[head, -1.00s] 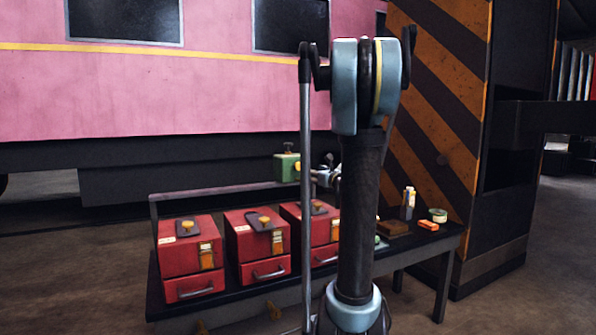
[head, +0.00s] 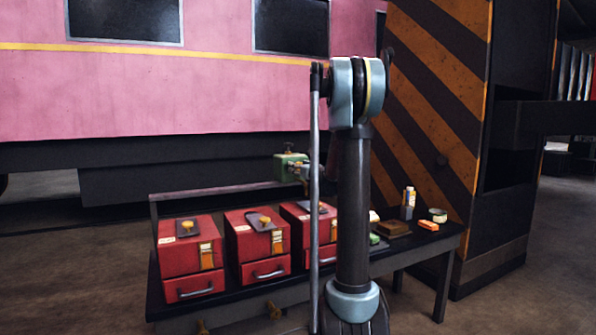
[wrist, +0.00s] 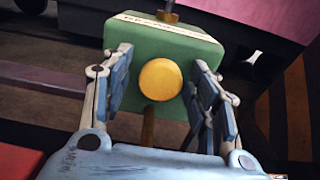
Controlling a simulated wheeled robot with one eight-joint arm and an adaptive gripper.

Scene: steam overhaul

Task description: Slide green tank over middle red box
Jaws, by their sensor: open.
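The green tank (head: 283,166) is at the right end of the rail behind the red boxes, level with the right box. The wrist view shows its green body with a round yellow knob (wrist: 160,79) facing me. My gripper (wrist: 160,72) is open, with one finger on each side of the knob, close to the tank's front. I cannot tell if the fingers touch it. In the head view my gripper (head: 301,172) is at the tank's right side, partly behind my arm. The middle red box (head: 245,245) stands left of the tank, its lid plate and yellow knob on top.
A left red box (head: 185,262) and a right red box (head: 300,232), partly hidden by my arm, share the dark table. The rail (head: 215,190) runs along the back. A brown block (head: 392,229), a bottle and small items lie at the right end.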

